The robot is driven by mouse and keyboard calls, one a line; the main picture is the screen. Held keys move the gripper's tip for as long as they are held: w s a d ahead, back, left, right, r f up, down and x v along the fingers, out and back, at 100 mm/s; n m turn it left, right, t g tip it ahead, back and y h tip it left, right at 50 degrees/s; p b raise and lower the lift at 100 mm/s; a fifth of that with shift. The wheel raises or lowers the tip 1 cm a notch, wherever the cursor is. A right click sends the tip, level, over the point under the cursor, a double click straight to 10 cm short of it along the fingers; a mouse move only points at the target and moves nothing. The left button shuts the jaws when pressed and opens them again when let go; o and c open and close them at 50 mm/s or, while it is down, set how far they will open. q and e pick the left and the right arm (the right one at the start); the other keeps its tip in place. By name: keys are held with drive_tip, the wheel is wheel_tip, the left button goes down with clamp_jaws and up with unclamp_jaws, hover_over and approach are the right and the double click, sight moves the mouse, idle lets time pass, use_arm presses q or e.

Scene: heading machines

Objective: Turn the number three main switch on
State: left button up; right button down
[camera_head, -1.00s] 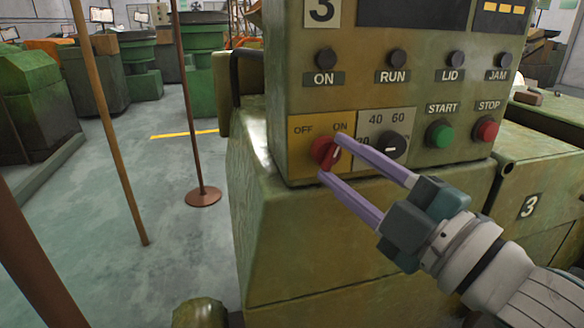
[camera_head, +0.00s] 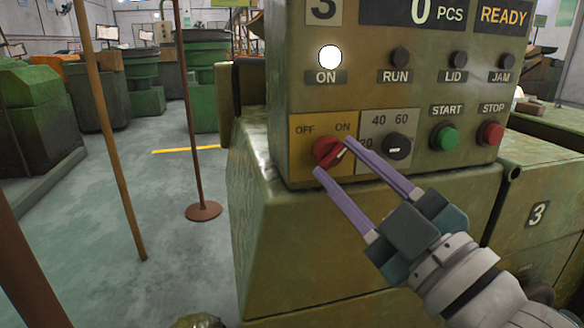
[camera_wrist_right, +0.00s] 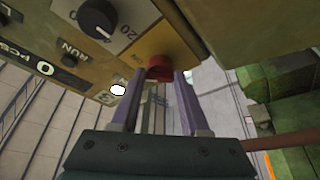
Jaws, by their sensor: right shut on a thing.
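The red main switch (camera_head: 327,152) sits on a yellow OFF/ON plate (camera_head: 300,165) at the lower left of the panel marked 3. Its white mark points up and right, toward ON. My right gripper (camera_head: 335,158) has one purple finger on each side of the knob and is shut on it. In the right wrist view the red knob (camera_wrist_right: 160,67) shows between the fingertips (camera_wrist_right: 161,82). The ON lamp (camera_head: 330,57) glows white. The display (camera_head: 425,12) reads 0 PCS, and READY (camera_head: 504,15) is lit. My left gripper is not in view.
A black dial (camera_head: 397,147) is close to the right of the switch. The green START button (camera_head: 444,136) and red STOP button (camera_head: 491,133) are farther right. A brown post (camera_head: 192,120) stands on the floor to the left. Open floor lies left of the machine.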

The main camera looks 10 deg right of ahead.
drive_tip(key=shift+c, duration=2)
unclamp_jaws()
drive_tip(key=shift+s, duration=0.1)
drive_tip(key=v, duration=0.9)
drive_tip(key=shift+s+d+b, duration=0.15)
drive_tip(key=shift+s+b, duration=0.2)
drive_tip(key=shift+b, duration=0.05)
drive_tip(key=shift+f, duration=0.1)
